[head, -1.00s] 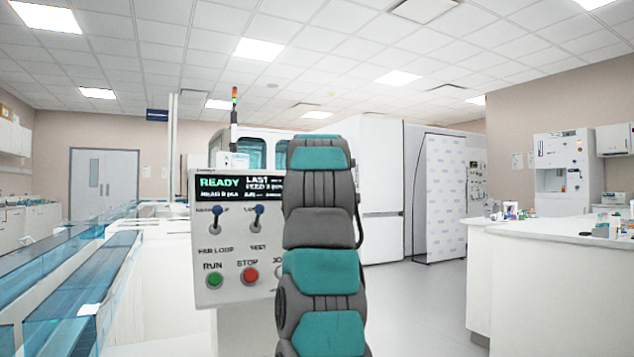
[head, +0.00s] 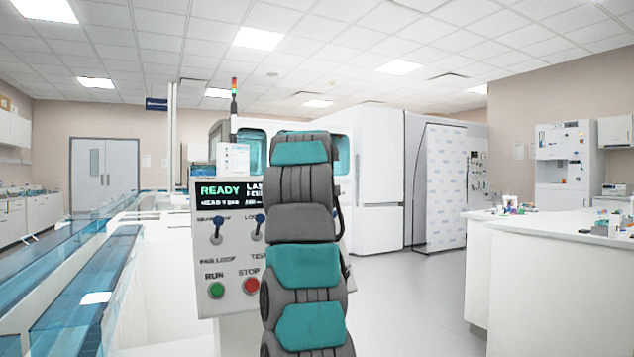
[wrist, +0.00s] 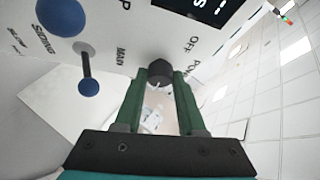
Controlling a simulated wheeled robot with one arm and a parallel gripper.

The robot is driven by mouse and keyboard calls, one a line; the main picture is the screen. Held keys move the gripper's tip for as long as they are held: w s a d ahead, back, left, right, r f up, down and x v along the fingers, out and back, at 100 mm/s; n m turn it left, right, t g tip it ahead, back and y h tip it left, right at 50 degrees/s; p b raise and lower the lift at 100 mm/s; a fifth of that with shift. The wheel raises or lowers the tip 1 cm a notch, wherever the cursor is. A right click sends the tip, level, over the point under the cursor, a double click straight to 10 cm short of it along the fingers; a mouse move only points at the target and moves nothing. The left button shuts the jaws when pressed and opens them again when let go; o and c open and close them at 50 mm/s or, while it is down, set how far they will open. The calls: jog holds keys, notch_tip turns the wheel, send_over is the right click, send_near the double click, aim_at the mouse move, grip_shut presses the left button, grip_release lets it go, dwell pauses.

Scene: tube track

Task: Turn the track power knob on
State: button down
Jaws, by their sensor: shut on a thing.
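A dark round knob (wrist: 160,71) sits on the white panel at the top middle of the wrist view, beside printed "OFF" and "POW" lettering. My gripper (wrist: 160,82) has its two green fingers on either side of the knob and is shut on it. In the head view the control panel (head: 203,255) shows a "READY" display (head: 222,190), blue-tipped toggles, a green RUN button (head: 216,290) and a red STOP button (head: 251,286). My arm covers the panel's right part there, so the knob and gripper are hidden. The knob's exact setting cannot be told.
Blue-tipped toggle levers (wrist: 88,87) stand left of my gripper in the wrist view, near "SIDING" and "MAIN" labels. Long blue clear-walled tracks (head: 85,300) run along the left. A white counter (head: 550,235) stands at the right, with open floor before it.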

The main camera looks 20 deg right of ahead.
jog(key=shift+d, duration=0.1)
dwell(0.4)
jog(key=c, duration=0.5)
grip_release()
jog(key=b+v, duration=0.1)
jog(key=v, duration=0.7)
